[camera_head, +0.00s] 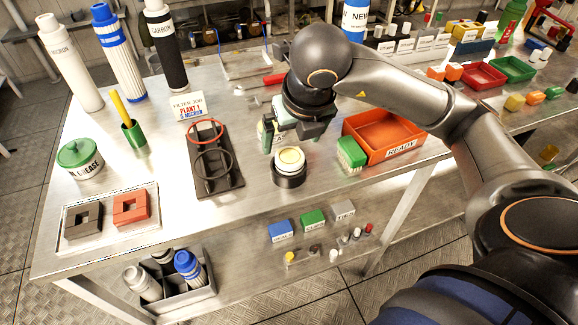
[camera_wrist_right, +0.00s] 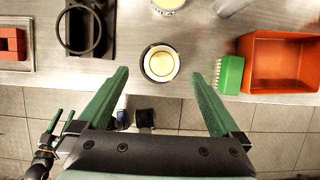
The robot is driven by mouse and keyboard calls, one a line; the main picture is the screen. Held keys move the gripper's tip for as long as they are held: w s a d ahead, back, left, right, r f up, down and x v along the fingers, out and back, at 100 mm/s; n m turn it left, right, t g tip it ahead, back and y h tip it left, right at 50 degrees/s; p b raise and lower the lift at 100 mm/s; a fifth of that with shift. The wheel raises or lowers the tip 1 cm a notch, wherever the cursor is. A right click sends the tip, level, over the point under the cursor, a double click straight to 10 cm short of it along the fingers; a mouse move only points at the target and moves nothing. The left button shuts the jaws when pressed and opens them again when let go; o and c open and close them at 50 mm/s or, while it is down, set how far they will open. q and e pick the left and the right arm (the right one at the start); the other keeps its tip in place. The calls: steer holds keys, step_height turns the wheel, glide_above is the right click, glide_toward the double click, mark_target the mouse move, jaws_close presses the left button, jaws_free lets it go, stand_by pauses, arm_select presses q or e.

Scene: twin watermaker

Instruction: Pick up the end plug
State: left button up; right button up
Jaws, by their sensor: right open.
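What I take to be the end plug is the cream disc (camera_head: 290,159) in a dark round ring on the bench, just right of the black plate. It also shows in the right wrist view (camera_wrist_right: 161,64), seen from above with a pale rim around it. My right gripper (camera_head: 290,137) is open and empty above and just behind the disc in the head view. In the right wrist view its green fingers (camera_wrist_right: 159,76) stand apart on either side of the disc, not touching it. My left gripper (camera_wrist_right: 62,116) shows small at lower left there, its green fingers apart.
A green-and-cream brush (camera_head: 351,154) and an orange READY tray (camera_head: 383,133) stand to the right. A black plate with a red and a black ring (camera_head: 229,178) lies to the left. Bare bench (camera_head: 262,200) lies in front of the disc, up to the edge.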

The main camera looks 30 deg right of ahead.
mark_target(290, 157)
steer(key=shift+s+x, duration=0.15)
steer(key=shift+x, duration=1.45)
steer(key=shift+s+x, duration=0.15)
steer(key=shift+x, duration=1.4)
steer(key=shift+d+f, duration=0.1)
steer(key=shift+d, duration=0.05)
steer(key=c, duration=1.5)
